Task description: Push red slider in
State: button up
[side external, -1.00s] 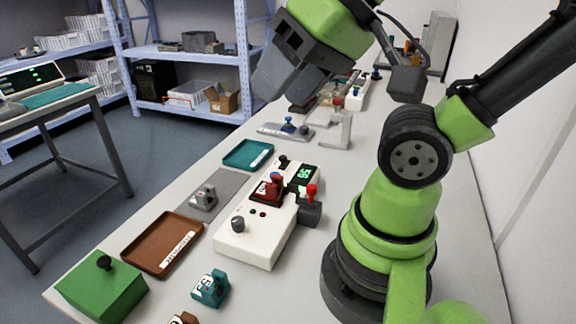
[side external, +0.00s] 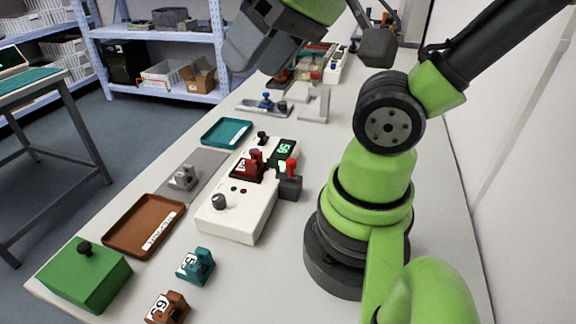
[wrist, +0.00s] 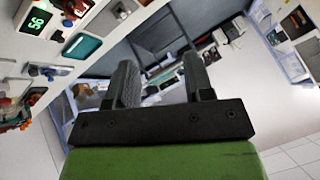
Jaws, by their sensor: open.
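A white device (side external: 238,215) with a lit green display (side external: 284,149) stands on the bench. A dark red block (side external: 249,168) sits in its top, and a red knob (side external: 291,165) stands on a dark grey block (side external: 289,187) at its right side. I cannot tell for certain which red part is the slider. My gripper (side external: 242,45) is high above the bench, beyond the device and apart from it. In the wrist view its two fingers (wrist: 160,82) are spread with nothing between them. The device's display also shows there (wrist: 37,20), at the upper left.
A teal tray (side external: 226,121), a brown tray (side external: 118,241), a grey plate (side external: 207,160) and a green box (side external: 85,282) lie left of the device. Teal (side external: 197,266) and brown (side external: 167,308) blocks lie in front. A blue-knobbed fixture (side external: 264,107) and white stand (side external: 317,105) are behind.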

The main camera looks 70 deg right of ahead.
dwell(0.3)
jog(key=g, duration=1.1)
send_near(291, 160)
jog(key=shift+m, duration=0.3)
jog(key=x, duration=0.9)
jog(key=shift+a+f, duration=0.1)
jog(key=shift+f, duration=0.1)
